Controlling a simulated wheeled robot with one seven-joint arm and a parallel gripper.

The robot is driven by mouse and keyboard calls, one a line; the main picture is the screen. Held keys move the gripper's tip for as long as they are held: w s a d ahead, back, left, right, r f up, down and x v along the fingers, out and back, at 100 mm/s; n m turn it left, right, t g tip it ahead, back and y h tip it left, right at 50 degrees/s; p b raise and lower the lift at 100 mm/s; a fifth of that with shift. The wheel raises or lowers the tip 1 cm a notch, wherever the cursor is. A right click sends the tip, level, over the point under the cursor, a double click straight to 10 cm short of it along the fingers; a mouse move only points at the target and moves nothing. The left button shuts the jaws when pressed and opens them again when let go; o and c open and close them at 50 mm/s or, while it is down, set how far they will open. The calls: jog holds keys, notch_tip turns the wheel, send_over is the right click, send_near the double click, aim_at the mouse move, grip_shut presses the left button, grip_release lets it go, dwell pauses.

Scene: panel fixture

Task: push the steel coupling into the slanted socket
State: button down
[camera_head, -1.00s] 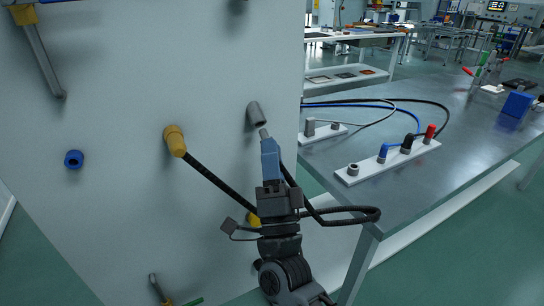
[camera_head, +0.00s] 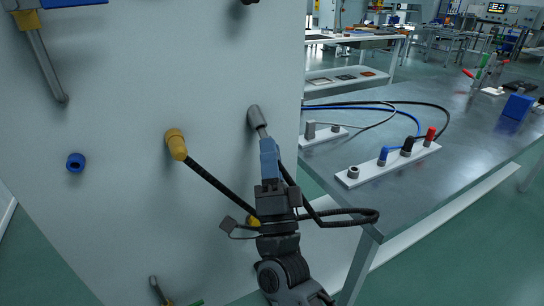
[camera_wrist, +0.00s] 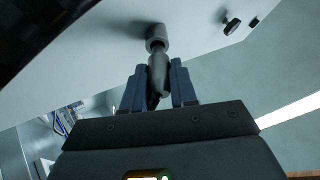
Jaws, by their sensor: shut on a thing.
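The slanted socket (camera_head: 254,116) is a short grey tube standing out at an angle from the pale panel. It also shows in the wrist view (camera_wrist: 157,39), at the top middle. The steel coupling (camera_head: 262,132) is a grey rod; in the wrist view (camera_wrist: 158,62) it runs up from between my fingers. My gripper (camera_head: 269,147) has blue fingers, shut on the coupling just below the socket; it also shows in the wrist view (camera_wrist: 159,84). The coupling's front end is at the socket's mouth and looks roughly in line with it. How deep it sits is hidden.
A yellow plug (camera_head: 176,145) with a black hose is left of the socket, and a blue ring (camera_head: 76,162) farther left. A metal table (camera_head: 470,140) on the right holds a white strip (camera_head: 350,181) with several connectors. A dark cable (camera_head: 345,217) loops beside my wrist.

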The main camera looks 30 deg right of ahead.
jog(key=shift+w+r+p, duration=0.7)
jog(key=shift+w, duration=0.25)
jog(key=c, duration=0.8)
grip_release()
jog(key=s+a+f+n+g+y, duration=0.2)
jog(key=s+a+f+n+y, duration=0.3)
jog(key=s, duration=0.7)
jog(key=s+f+n+g, duration=0.25)
jog(key=s+f, duration=0.45)
jog(key=s, duration=0.6)
jog(key=s+d+r+n+g+y, duration=0.1)
jog(key=s+d+n+g+y, duration=0.1)
jog(key=s+n, duration=0.3)
jog(key=s+d+r+n+g+y+p, duration=0.1)
jog(key=s+n, duration=0.5)
jog(key=s, duration=0.7)
jog(key=shift+d+r+g+y, duration=0.35)
jog(key=shift+d+g+y, duration=0.15)
jog(key=shift+d+g, duration=0.7)
